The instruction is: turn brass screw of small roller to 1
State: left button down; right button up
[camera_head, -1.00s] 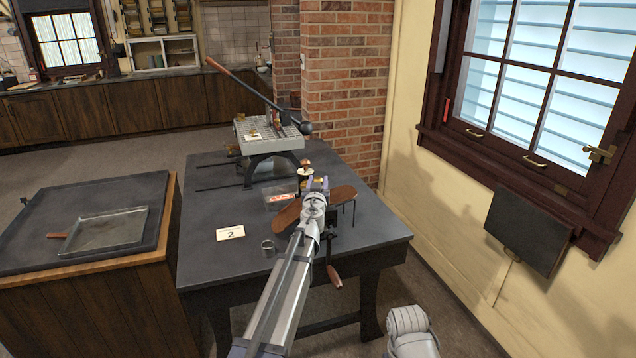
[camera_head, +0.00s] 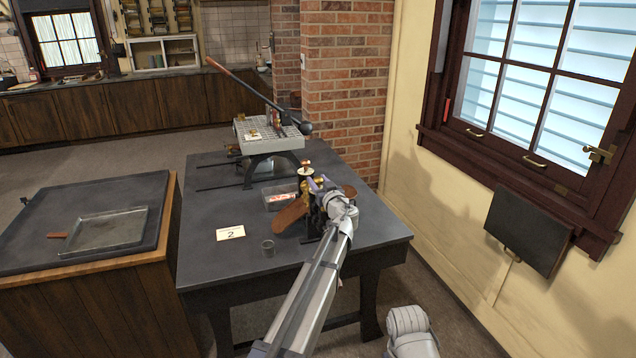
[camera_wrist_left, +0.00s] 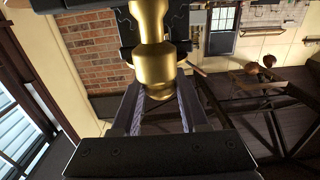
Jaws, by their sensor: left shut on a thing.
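The small roller (camera_head: 290,217) stands on the dark table, with brown plates out to its left and right. My left arm reaches over it from the front and hides much of its middle. My left gripper (camera_head: 320,186) is at the top of the roller. In the left wrist view a large brass screw (camera_wrist_left: 155,65) with a rounded knob stands between the two fingers of the left gripper (camera_wrist_left: 160,98), which is shut on it. No scale or number on the screw is readable. My right gripper is not in view.
A clear tray (camera_head: 277,200) lies behind. A long-levered press (camera_head: 268,142) stands at the back. The wall and window are to the right.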

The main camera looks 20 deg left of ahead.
pick_arm(q)
jog(key=n+g+y, duration=0.1)
jog(key=g, duration=0.1)
jog(key=n+g+y, duration=0.3)
jog(key=n+y, duration=0.1)
jog(key=shift+w+d+g, duration=0.1)
jog(key=shift+w+g, duration=0.15)
jog(key=shift+g, duration=0.15)
jog(key=shift+s+n+g+y, duration=0.15)
jog(key=shift+n+g+y, duration=0.65)
jog(key=shift+g, duration=0.5)
jog(key=shift+n+g, duration=0.3)
jog(key=shift+s, duration=0.1)
jog(key=shift+c, duration=2.2)
grip_release()
jog(key=v, duration=0.7)
jog(key=shift+s+d, duration=0.15)
jog(key=shift+d, duration=0.05)
